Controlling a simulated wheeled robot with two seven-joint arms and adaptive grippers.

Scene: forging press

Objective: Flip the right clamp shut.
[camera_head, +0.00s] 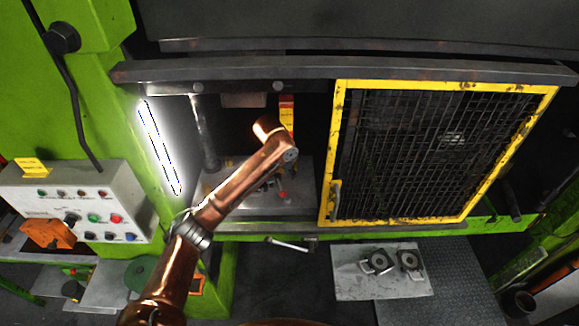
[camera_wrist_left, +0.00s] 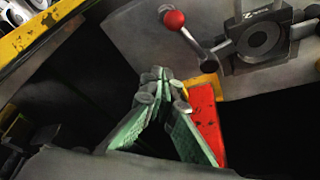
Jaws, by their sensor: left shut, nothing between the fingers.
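A lever with a red ball knob (camera_wrist_left: 174,20) is at the top of the left wrist view. In the head view, a small red knob (camera_head: 283,195) shows beside my arm on the press bed (camera_head: 303,180). My left gripper (camera_wrist_left: 157,84) is shut and empty, its green pads together, below and left of the knob and apart from it in the picture. In the head view my copper forearm hides the gripper and part of the bed. My right gripper is not in view.
A red and yellow part (camera_wrist_left: 205,125) is close beside my left fingers. A yellow-framed mesh guard (camera_head: 430,150) is right of the opening. A vertical post (camera_head: 204,130) is at its left. A control box (camera_head: 85,205) is at far left, and a grey plate (camera_head: 350,285) lies below.

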